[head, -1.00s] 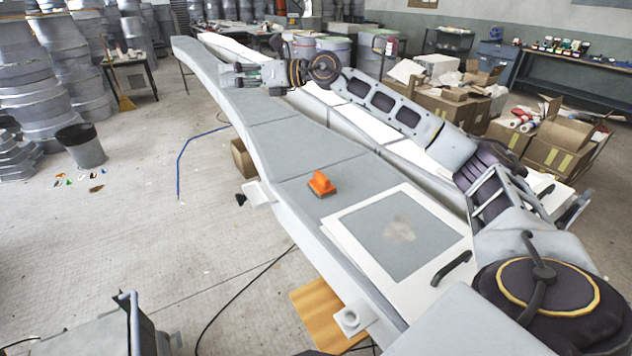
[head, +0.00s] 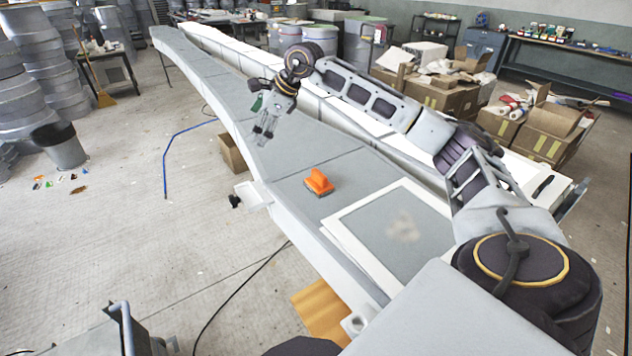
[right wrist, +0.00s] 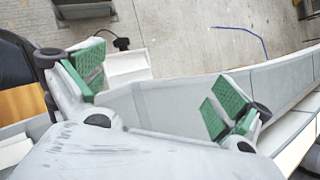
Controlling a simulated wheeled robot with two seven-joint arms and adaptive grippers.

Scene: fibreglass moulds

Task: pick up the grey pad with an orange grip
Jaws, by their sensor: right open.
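The grey pad with an orange grip (head: 319,182) lies on the grey surface of the long mould (head: 300,150), just beyond a white-bordered panel. Its orange grip faces up, and only a thin part of the grey pad shows below it. My right gripper (head: 263,136) is above the mould, farther back and to the left of the pad, pointing downward. It is open and empty; its green-lined fingers stand wide apart in the right wrist view (right wrist: 160,88). The pad does not show in the right wrist view. My left gripper is not in view.
A white-bordered grey panel (head: 395,228) lies nearer on the mould. Cardboard boxes (head: 440,92) stand beyond my right arm.

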